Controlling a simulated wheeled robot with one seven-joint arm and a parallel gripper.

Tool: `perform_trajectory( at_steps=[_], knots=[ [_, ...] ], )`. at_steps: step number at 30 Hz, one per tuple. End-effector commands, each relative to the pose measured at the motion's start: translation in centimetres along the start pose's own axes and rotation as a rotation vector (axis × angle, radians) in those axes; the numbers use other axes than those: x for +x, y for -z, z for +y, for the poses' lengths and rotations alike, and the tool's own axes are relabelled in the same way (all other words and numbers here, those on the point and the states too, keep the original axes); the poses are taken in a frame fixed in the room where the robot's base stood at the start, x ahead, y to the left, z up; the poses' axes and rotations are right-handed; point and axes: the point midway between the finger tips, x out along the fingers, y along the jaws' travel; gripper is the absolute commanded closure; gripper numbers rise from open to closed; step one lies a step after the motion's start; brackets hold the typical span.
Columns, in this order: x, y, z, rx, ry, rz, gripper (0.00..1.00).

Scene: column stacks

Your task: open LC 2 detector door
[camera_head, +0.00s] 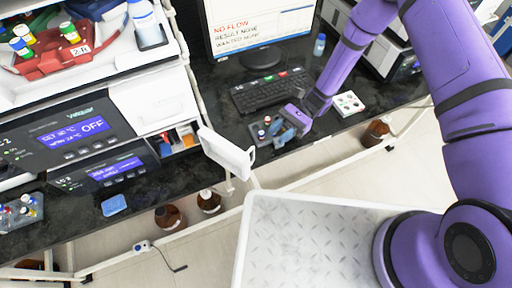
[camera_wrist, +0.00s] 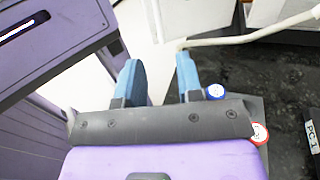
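The LC 2 detector door (camera_head: 226,152) is a white panel with a loop handle on its outer side. It stands swung out from the front of the lower instrument, and the compartment (camera_head: 178,138) beside it is exposed, with small coloured parts inside. My gripper (camera_head: 273,132) is to the right of the door, low over the dark bench, apart from the handle. In the wrist view its two blue fingers (camera_wrist: 160,72) are spread with nothing held between them. A white surface shows beyond the fingers; I cannot tell for sure whether it is the door.
Small vials with red and blue caps (camera_wrist: 216,91) are close by my gripper. A keyboard (camera_head: 268,92) and monitor (camera_head: 262,30) stand behind. Brown bottles (camera_head: 170,216) are below the bench. A blue pad (camera_head: 114,205) lies on the bench at left.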

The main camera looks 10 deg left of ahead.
Motion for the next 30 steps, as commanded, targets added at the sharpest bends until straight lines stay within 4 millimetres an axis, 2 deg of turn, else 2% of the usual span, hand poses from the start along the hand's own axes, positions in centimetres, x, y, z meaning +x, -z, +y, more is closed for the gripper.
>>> perform_trajectory(
  at_steps=[5, 18, 24, 30],
  knots=[
    [1.9, 0.0, 0.0, 0.002, -0.003, -0.002, 0.67],
    [9.0, 0.0, 0.0, 0.000, -0.003, 0.000, 0.67],
    [10.4, 0.0, 0.0, 0.000, -0.001, 0.000, 0.67],
    [10.7, 0.0, 0.0, -0.001, 0.000, 0.001, 0.67]
  ],
)
